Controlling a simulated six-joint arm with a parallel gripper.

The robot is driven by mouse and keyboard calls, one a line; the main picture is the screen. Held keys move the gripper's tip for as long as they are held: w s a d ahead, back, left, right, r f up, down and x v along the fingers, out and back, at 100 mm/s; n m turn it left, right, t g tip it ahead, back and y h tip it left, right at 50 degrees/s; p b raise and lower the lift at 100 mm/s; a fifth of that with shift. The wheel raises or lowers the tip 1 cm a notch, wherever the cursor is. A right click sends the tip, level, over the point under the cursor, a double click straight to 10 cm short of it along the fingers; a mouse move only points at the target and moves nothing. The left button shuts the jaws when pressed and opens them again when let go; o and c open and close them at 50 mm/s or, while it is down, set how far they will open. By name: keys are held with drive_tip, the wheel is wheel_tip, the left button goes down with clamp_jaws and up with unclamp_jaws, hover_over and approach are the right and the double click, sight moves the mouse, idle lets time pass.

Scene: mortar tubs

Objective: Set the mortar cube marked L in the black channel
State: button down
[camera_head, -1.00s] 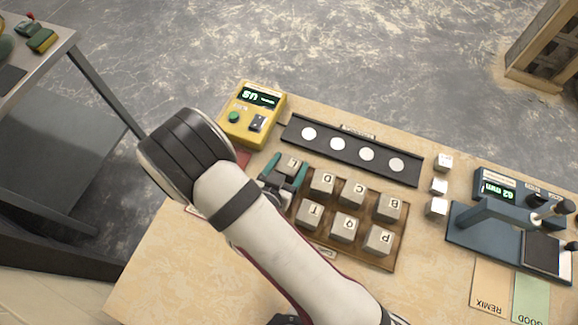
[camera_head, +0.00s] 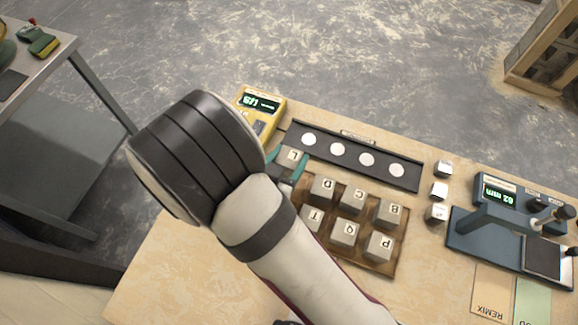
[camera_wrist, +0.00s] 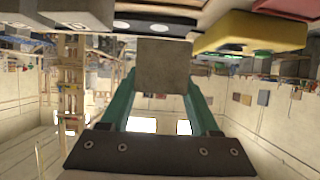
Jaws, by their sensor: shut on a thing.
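The mortar cube marked L (camera_head: 291,156) is grey and held between the teal fingers of my gripper (camera_head: 287,168), with its letter facing up. In the wrist view the cube (camera_wrist: 163,66) shows as a plain grey face between the fingertips (camera_wrist: 163,85). The black channel (camera_head: 352,163) is a long dark strip with several white round spots. The cube is beside the channel's left end, on its near side, and appears raised. I cannot tell its exact height. My arm hides part of the area left of the cube.
A wooden tray (camera_head: 378,267) holds several lettered cubes just right of my gripper. A yellow meter (camera_head: 262,106) stands close behind, left of the channel.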

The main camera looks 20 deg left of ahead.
wheel_tip(320, 180, up, 4)
drive_tip(key=shift+f, duration=0.15)
drive_tip(key=w+d+r, duration=0.5)
drive_tip(key=w+r, duration=0.4)
drive_tip(key=w, duration=0.2)
drive_tip(key=w+d+r, duration=0.1)
drive_tip(key=d+r, duration=0.4)
drive_tip(key=d, duration=0.4)
drive_tip(key=w+d+r, duration=0.1)
drive_tip(key=d+r, duration=0.5)
drive_tip(key=d, duration=0.3)
drive_tip(key=a+f, duration=0.5)
drive_tip(key=a, duration=0.4)
hover_over(289, 157)
drive_tip(key=w+d, duration=0.1)
drive_tip(key=w, duration=0.6)
wheel_tip(289, 157, down, 11)
drive_tip(key=s+f, duration=0.2)
drive_tip(key=s, duration=0.1)
drive_tip(key=s+f, duration=0.1)
drive_tip(key=s, duration=0.1)
drive_tip(key=s+f, duration=0.2)
drive_tip(key=s, duration=0.1)
drive_tip(key=shift+s+a+f, duration=0.3)
drive_tip(key=shift+s+f, duration=0.05)
drive_tip(key=shift+s, duration=0.15)
wheel_tip(289, 157, down, 8)
drive_tip(key=shift+f, duration=0.1)
